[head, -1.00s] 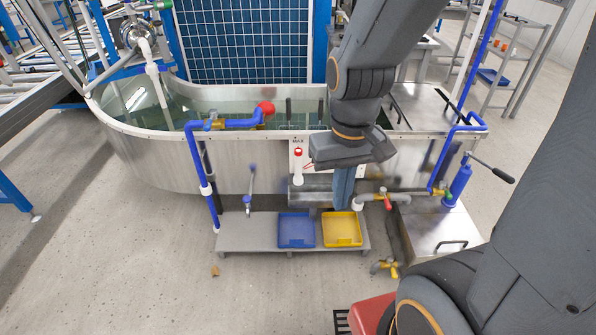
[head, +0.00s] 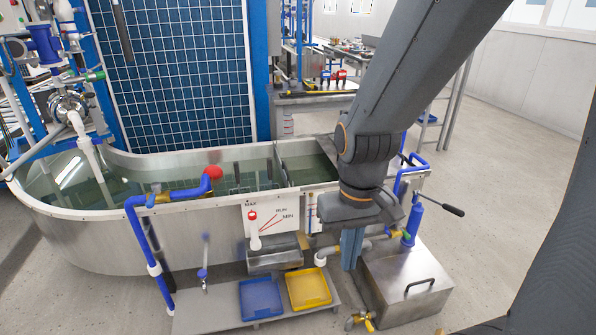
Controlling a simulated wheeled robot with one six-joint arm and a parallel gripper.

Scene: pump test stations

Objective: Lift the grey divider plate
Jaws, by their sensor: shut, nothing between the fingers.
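A thin grey plate (head: 282,168) stands upright across the right part of the water tank (head: 90,240), and it looks like the divider plate. Its lower part is under water or behind the tank's front wall. My gripper (head: 351,252) points down in front of the tank, to the right of and nearer than the plate. Its blue fingers are shut with nothing between them. It is apart from the plate, and my arm covers the tank's right end.
A blue tray (head: 261,298) and a yellow tray (head: 308,289) lie on a low grey shelf (head: 205,318). A blue pipe (head: 150,255) with a red end (head: 213,172) crosses the tank's front rim. A metal box (head: 405,292) stands at the right, with open floor beyond.

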